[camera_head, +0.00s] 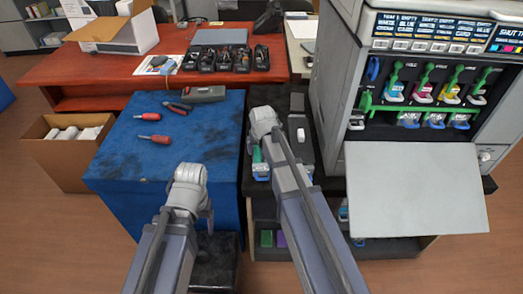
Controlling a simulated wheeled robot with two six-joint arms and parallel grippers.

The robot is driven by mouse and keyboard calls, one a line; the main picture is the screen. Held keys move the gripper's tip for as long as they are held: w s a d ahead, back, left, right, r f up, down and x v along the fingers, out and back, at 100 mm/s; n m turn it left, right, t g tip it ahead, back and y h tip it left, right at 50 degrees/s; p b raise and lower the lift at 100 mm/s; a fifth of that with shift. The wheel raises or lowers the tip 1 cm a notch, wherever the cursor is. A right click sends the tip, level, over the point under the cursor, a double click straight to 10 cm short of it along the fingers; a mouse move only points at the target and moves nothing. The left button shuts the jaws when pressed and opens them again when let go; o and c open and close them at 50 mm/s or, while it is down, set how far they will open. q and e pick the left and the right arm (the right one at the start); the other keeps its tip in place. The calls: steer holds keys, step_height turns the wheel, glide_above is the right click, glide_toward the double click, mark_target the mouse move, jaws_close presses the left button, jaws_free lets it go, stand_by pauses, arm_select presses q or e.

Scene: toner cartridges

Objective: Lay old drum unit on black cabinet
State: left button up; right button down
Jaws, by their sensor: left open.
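The black cabinet (327,185) stands between the blue cabinet and the printer. A unit with green and blue parts (261,171) lies on its top, partly hidden by my right arm; I cannot tell if it is the old drum unit. My right wrist is over the left part of the black cabinet; the right gripper's fingers are hidden behind the arm.
The blue cabinet (120,178) holds red-handled tools (153,138) and a grey case (203,94). The printer's lowered door (415,190) juts out at the right. A white item (300,134) is on the black cabinet. A cardboard box (60,160) stands at the left.

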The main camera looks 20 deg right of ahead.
steer(key=shift+f, duration=0.15)
steer(key=shift+f+b, duration=0.35)
steer(key=shift+b, duration=0.15)
steer(key=shift+f, duration=0.1)
jaws_free()
steer(key=p+v, duration=0.7)
steer(key=v, duration=0.1)
